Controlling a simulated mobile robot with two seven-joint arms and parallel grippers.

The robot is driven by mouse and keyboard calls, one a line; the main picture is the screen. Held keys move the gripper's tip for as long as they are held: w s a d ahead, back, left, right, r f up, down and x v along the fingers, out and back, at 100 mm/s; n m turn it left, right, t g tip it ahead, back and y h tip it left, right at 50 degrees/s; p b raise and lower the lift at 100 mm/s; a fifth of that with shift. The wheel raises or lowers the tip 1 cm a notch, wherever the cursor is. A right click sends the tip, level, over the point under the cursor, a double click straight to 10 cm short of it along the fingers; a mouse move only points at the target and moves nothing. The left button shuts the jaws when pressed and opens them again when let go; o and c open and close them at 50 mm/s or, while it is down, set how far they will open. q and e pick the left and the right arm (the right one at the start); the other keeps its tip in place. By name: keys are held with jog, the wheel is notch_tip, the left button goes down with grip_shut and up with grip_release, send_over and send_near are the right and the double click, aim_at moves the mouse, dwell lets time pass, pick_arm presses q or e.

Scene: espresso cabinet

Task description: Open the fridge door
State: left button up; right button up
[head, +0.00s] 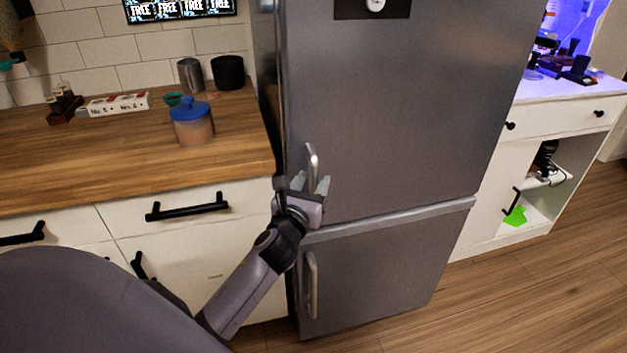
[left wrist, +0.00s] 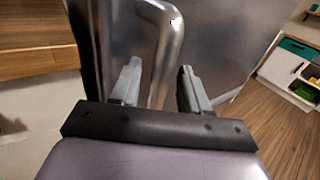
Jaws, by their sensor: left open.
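The tall grey fridge (head: 400,110) stands in the middle of the head view, with its upper door shut above a smaller lower door (head: 385,270). The upper door has a vertical metal handle (head: 312,160) near its left edge. My left gripper (head: 311,184) is open at the lower part of this handle. In the left wrist view the handle (left wrist: 166,50) runs down between the two fingers of the gripper (left wrist: 160,88), with gaps visible on both sides. The handle's lower end is hidden behind the gripper. My right gripper is out of view.
A wooden counter (head: 90,160) adjoins the fridge on the left, holding a blue-lidded jar (head: 192,122) and dark cups. Black drawer handles (head: 187,206) stick out below it. A white cabinet (head: 535,150) stands at right. The wooden floor (head: 540,290) is clear at front right.

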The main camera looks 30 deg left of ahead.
pick_arm(q)
jog(key=shift+w+a, duration=0.15)
jog(key=shift+w, duration=0.45)
grip_shut()
jog(key=shift+s, duration=0.1)
